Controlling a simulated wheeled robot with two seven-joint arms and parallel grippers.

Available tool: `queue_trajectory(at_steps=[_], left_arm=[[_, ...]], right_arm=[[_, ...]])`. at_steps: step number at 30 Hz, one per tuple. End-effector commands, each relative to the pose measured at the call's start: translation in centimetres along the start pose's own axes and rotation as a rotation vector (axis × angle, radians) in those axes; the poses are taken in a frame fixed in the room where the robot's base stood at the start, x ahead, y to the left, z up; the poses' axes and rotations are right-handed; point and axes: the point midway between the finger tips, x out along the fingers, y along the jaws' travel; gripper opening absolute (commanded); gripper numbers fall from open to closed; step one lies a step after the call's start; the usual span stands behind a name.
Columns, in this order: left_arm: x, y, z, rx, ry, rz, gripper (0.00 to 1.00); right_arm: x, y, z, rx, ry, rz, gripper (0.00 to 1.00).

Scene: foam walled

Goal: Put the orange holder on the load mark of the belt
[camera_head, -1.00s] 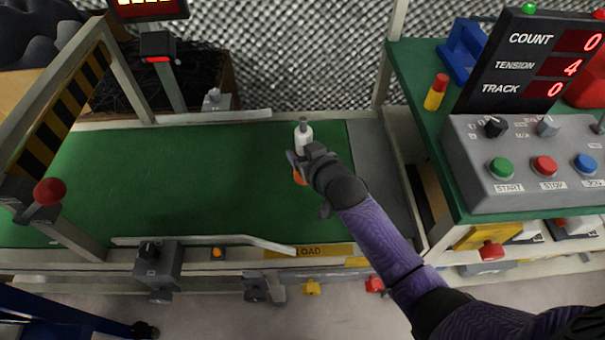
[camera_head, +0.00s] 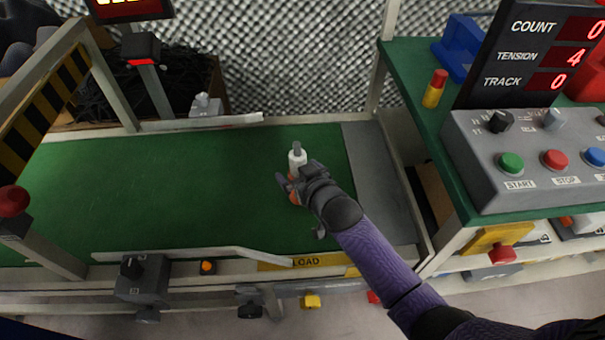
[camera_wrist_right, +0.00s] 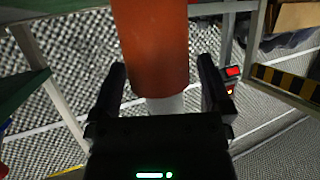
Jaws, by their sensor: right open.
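The orange holder (camera_wrist_right: 151,45) stands between the fingers of my right gripper (camera_wrist_right: 163,85) in the right wrist view, with gaps to the fingers. In the head view my right gripper (camera_head: 287,186) is open around or just beside the holder, whose orange part (camera_head: 294,198) is mostly hidden behind it. A white bottle-like part with a grey top (camera_head: 297,158) shows just beyond the gripper. The holder is over the right end of the green belt (camera_head: 150,190). The yellow LOAD label (camera_head: 305,261) is on the belt's front edge. My left gripper is not in view.
A metal guide rail (camera_head: 200,253) runs along the belt's front edge, and a yellow-black striped gate (camera_head: 40,110) stands at the left. To the right are a control box with buttons (camera_head: 530,160), a counter display (camera_head: 530,60) and a red-yellow cylinder (camera_head: 435,88). The belt's middle is clear.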

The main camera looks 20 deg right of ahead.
Motion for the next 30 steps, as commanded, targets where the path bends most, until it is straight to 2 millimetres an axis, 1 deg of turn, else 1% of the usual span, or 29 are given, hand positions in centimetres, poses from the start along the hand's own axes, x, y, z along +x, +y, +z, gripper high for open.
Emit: queue_trajectory(at_steps=[2,5,6,12,15,19,30], left_arm=[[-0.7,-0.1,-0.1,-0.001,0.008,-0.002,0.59],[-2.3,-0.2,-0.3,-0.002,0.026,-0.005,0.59],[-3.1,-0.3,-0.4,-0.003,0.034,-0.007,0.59],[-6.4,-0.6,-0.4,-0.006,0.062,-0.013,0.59],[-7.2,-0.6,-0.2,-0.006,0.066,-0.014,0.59],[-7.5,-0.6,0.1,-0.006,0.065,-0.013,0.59],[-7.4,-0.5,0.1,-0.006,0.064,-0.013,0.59]], right_arm=[[-0.7,0.0,-0.6,0.0,0.002,0.0,1.0],[-2.8,0.0,-1.0,0.0,0.003,0.0,1.0],[-3.9,0.0,-1.2,-0.001,0.005,0.0,1.0],[-9.2,0.0,-1.1,-0.002,0.004,0.0,1.0],[-11.0,0.0,-0.8,-0.001,0.003,0.0,1.0],[-12.1,0.0,-0.4,0.0,0.001,0.0,1.0],[-12.1,0.0,-0.1,0.0,0.0,0.0,1.0]])
